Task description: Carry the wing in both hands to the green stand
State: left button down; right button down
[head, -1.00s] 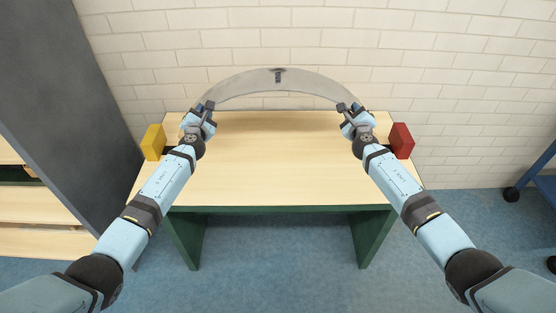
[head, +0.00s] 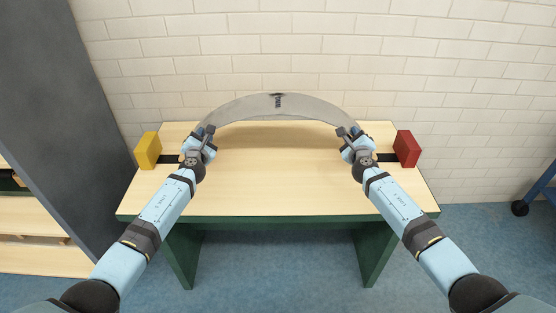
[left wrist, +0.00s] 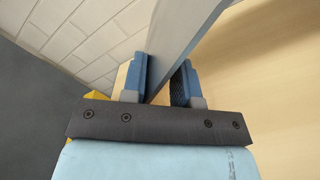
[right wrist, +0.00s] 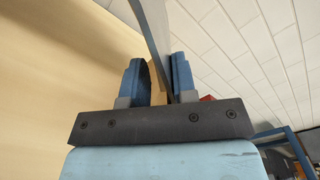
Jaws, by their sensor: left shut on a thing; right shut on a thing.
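The wing (head: 278,104) is a curved grey metal arch with a small dark mark at its top middle. It also shows in the left wrist view (left wrist: 182,35) and the right wrist view (right wrist: 156,30). My left gripper (head: 206,133) is shut on the wing's left end, and my right gripper (head: 345,133) is shut on its right end. The wing is over the far part of the green stand (head: 275,190), which has a pale wooden top and dark green legs. I cannot tell whether the wing touches the top.
A yellow block (head: 149,150) is at the stand's left end and a red block (head: 407,148) at its right end, with dark strips beside them. A white brick wall (head: 300,50) is close behind. A grey panel with shelves (head: 45,110) stands left. The stand's front top is clear.

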pick_arm(q)
jog(key=shift+d, duration=0.1)
pick_arm(e)
jog(key=shift+a+f, duration=0.1)
jog(key=shift+f, duration=0.05)
